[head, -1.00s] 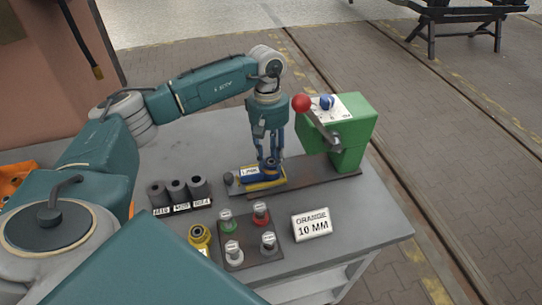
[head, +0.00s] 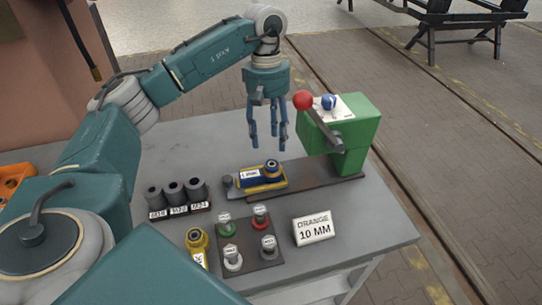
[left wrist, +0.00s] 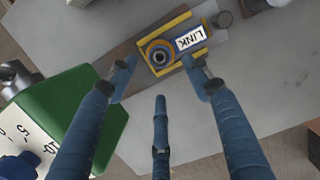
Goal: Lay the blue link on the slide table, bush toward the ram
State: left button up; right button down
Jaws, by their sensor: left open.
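The blue link (head: 258,178), with a white label, lies flat in a yellow-edged nest on the dark slide table (head: 318,184). Its round bush (head: 272,165) is at the right end, facing the green press (head: 352,135) with the red-knobbed lever. The left wrist view shows the link (left wrist: 188,42) in its yellow frame, its bush (left wrist: 160,53) on the press side. My left gripper (head: 268,146) is open and empty above the link, fingers pointing down and clear of it. My right gripper is not in view. The ram itself is not clearly visible.
Several grey cylinders (head: 175,195) stand left of the slide table. In front are a dark tray (head: 252,247) of coloured knobbed pieces, a yellow-and-dark part (head: 197,245) and an "ORANGE 10 MM" sign (head: 313,229). The table's right front (head: 380,230) is clear.

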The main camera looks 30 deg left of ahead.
pick_arm(q)
jog(key=shift+w+a+r+b, duration=0.1)
jog(key=shift+r+b, duration=0.1)
jog(key=shift+r, duration=0.85)
jog(key=shift+w+a+r+b, duration=0.1)
jog(key=shift+r+b, duration=0.05)
jog(key=shift+r, duration=0.9)
